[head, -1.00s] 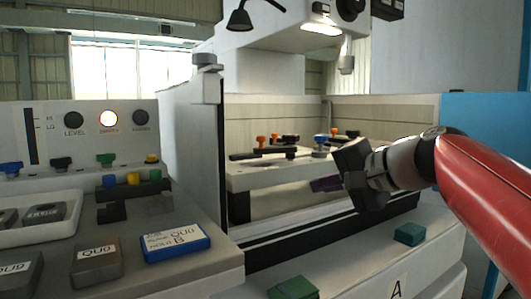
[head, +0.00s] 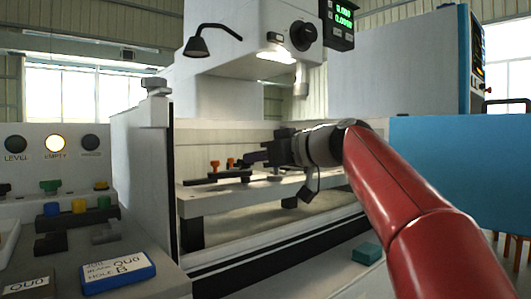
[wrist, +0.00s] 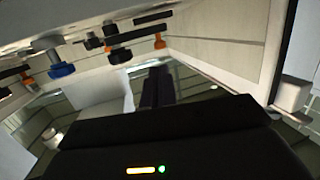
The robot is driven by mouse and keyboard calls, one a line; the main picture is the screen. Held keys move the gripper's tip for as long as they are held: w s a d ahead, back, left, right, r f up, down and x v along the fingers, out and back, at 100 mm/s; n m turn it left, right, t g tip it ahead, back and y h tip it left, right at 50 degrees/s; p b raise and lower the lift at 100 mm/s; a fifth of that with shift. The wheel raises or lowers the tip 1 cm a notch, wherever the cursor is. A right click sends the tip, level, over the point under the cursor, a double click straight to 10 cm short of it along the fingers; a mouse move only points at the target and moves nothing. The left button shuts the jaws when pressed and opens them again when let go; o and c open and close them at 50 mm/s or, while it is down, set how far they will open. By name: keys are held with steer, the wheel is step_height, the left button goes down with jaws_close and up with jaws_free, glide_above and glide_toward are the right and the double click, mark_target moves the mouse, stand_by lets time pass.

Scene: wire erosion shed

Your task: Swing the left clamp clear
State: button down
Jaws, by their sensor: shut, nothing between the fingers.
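The left clamp (head: 215,178) is a dark bar with orange knobs, lying on the pale work table (head: 240,197) inside the machine's tank. My gripper (head: 250,158) is shut and empty. It points left inside the tank and overlaps the right part of the clamp area, so I cannot tell if it touches. In the wrist view, which is strongly tilted, its dark fingers (wrist: 156,86) are together. A dark clamp with an orange knob (wrist: 159,42) shows near the top there, apart from the fingers. A blue-capped fixing (wrist: 62,71) hangs to its left.
The tank's left wall (head: 142,190) stands beside the table, and the machine head with its nozzle (head: 300,80) is above. A panel with a lit EMPTY lamp (head: 56,143) is at left. A blue job card (head: 118,271) and a teal block (head: 367,253) lie in front.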

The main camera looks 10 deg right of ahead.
mark_target(218, 162)
steer(key=p+x, duration=0.2)
steer(key=x, duration=0.6)
steer(key=shift+w+a, duration=0.15)
steer(key=shift+w, duration=0.05)
steer(key=shift+a+m+t, duration=0.15)
steer(key=shift+m+t, duration=0.15)
steer(key=shift+t, duration=0.1)
